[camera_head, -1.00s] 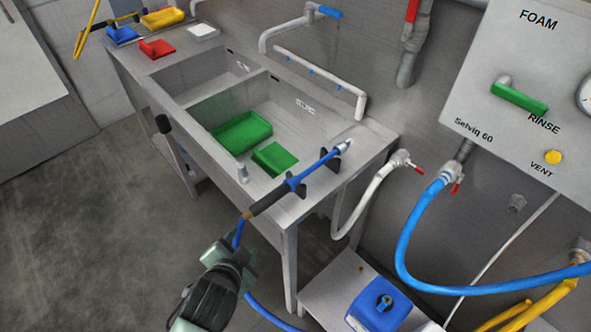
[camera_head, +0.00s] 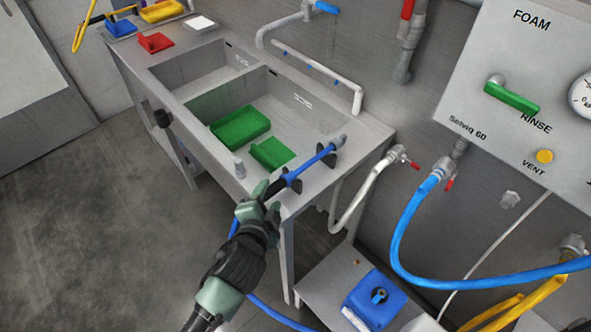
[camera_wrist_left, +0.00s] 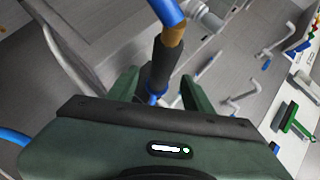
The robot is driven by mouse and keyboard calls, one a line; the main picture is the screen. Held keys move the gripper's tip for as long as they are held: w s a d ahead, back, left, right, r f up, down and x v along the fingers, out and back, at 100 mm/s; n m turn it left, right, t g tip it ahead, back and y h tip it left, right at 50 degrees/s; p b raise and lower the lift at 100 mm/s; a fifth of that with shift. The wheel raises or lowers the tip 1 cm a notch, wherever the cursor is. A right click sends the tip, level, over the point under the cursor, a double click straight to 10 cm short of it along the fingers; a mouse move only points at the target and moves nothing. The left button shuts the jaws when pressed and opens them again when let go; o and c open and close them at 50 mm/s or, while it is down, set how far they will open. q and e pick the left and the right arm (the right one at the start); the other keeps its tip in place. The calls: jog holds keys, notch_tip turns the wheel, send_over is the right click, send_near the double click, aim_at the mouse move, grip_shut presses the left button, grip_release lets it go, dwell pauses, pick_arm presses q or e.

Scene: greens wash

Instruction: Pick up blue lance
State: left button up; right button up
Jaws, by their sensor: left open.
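The blue lance (camera_head: 318,160) lies on black holders at the right end of the sink bench, its grey nozzle pointing to the back right. Its dark handle end points toward me and is partly hidden by my left gripper (camera_head: 262,197). My left gripper is open, with its fingers at the handle. In the left wrist view the dark handle (camera_wrist_left: 160,68) with a brown band lies between the two green fingers (camera_wrist_left: 155,88). I cannot tell whether they touch it. A blue hose hangs from the handle end. My right gripper is not in view.
The sink bench (camera_head: 360,148) has two basins; green trays (camera_head: 240,128) sit in the nearer one. A low table with a blue container (camera_head: 374,300) stands at front right. A blue hose (camera_head: 410,220) curves below the wall panel (camera_head: 530,90). Floor at left is clear.

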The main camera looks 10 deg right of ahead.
pick_arm(q)
jog(key=shift+x, duration=1.1)
jog(key=c, duration=0.9)
jog(key=shift+r, duration=0.1)
notch_tip(320, 180, up, 25)
jog(key=p, duration=0.5)
